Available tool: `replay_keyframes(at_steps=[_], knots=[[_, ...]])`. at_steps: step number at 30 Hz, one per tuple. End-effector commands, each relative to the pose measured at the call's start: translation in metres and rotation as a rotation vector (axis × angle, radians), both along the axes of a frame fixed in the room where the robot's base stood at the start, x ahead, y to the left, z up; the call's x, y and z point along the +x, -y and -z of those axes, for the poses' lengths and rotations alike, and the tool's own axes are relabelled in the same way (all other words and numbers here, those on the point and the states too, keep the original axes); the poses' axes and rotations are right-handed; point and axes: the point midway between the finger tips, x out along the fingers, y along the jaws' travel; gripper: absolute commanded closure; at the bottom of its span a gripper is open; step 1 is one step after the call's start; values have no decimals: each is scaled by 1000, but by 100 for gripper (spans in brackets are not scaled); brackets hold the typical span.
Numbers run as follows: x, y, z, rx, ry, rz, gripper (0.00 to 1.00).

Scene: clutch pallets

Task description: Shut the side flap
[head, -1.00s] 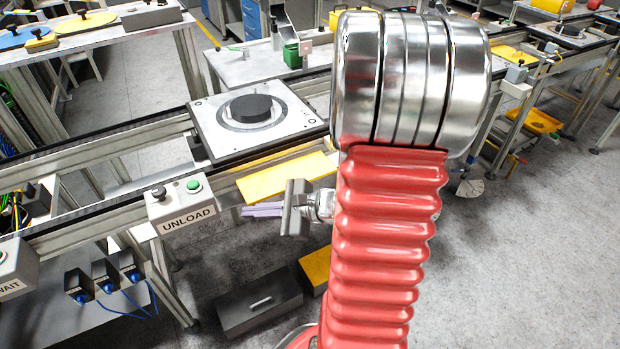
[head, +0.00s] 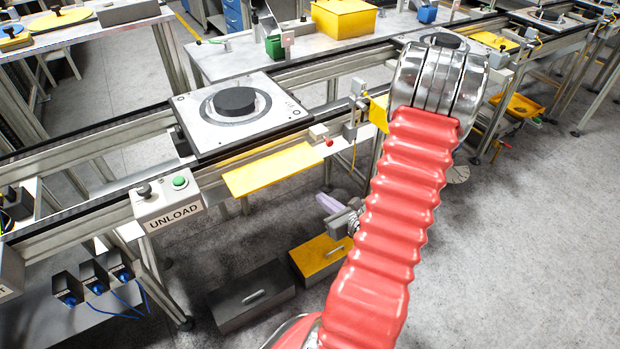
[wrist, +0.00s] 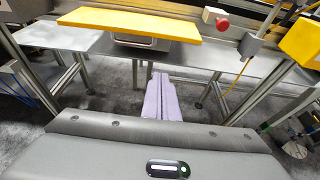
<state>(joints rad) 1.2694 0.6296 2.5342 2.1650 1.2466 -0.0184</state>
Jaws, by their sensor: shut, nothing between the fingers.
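The side flap is most likely the flat yellow plate (head: 275,170) along the near side of the conveyor, below the pallet. It juts out from the rail; its exact angle is hard to tell. In the wrist view the yellow plate (wrist: 140,24) spans the upper left, ahead of my gripper. My gripper (head: 326,203) is below and right of the plate in the head view, apart from it. Its pale purple fingers (wrist: 163,96) are together and empty. My red arm covers part of the conveyor on the right.
A pallet (head: 270,133) with a black disc sits on the conveyor. An UNLOAD button box (head: 167,203) stands left of the plate. A red knob (head: 329,142) and a yellow sensor flag (head: 378,113) are to its right. A dark drawer box (head: 250,297) and a yellow box (head: 320,260) lie below.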

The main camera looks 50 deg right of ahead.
Motion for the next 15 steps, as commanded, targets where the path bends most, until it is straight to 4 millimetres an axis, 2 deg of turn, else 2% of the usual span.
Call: replay_keyframes(at_steps=[8, 15], knots=[[10, 3, 3, -2, 0, -4, 100], [35, 9, 12, -1, 1, -6, 100]])
